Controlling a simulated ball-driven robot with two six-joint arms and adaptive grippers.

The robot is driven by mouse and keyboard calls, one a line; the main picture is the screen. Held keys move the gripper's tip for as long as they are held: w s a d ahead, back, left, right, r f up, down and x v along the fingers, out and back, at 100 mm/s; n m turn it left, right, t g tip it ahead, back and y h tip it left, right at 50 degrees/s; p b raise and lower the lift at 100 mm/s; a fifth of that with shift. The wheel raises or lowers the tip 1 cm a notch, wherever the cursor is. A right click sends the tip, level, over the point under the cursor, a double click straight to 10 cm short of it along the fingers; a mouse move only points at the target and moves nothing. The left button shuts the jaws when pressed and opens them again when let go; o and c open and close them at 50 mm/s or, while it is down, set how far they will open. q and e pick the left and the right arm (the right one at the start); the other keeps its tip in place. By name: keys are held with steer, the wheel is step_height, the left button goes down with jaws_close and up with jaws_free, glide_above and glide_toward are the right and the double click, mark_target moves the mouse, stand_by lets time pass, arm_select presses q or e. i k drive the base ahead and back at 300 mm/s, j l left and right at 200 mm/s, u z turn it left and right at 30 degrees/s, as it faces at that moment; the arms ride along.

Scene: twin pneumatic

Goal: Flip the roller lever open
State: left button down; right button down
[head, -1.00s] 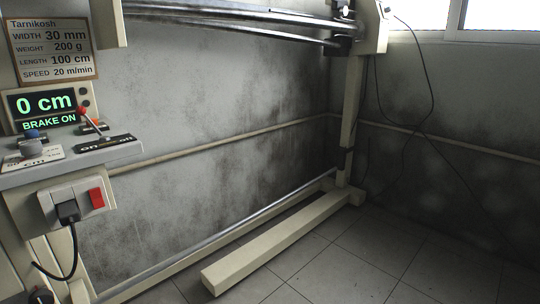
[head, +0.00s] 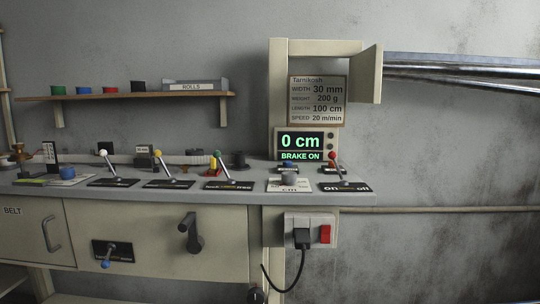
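Several levers stand on the grey console top (head: 75,195). A red-knobbed lever (head: 332,156) stands on an on/off plate at the right. A blue-knobbed lever (head: 106,263) points down on a dark plate on the front panel. Most labels are too small to read, so I cannot tell which is the roller lever. Metal rollers (head: 460,68) extend from the machine at the upper right. Neither gripper is in view.
The display (head: 301,144) reads 0 cm, BRAKE ON. A dark crank handle (head: 190,232) sticks out from the front panel. A plugged socket with a red switch (head: 325,234) is below the display. A shelf (head: 130,97) holds coloured spools. Space before the right wall looks clear.

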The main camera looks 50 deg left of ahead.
mark_target(158, 154)
steer(key=u, duration=2.3)
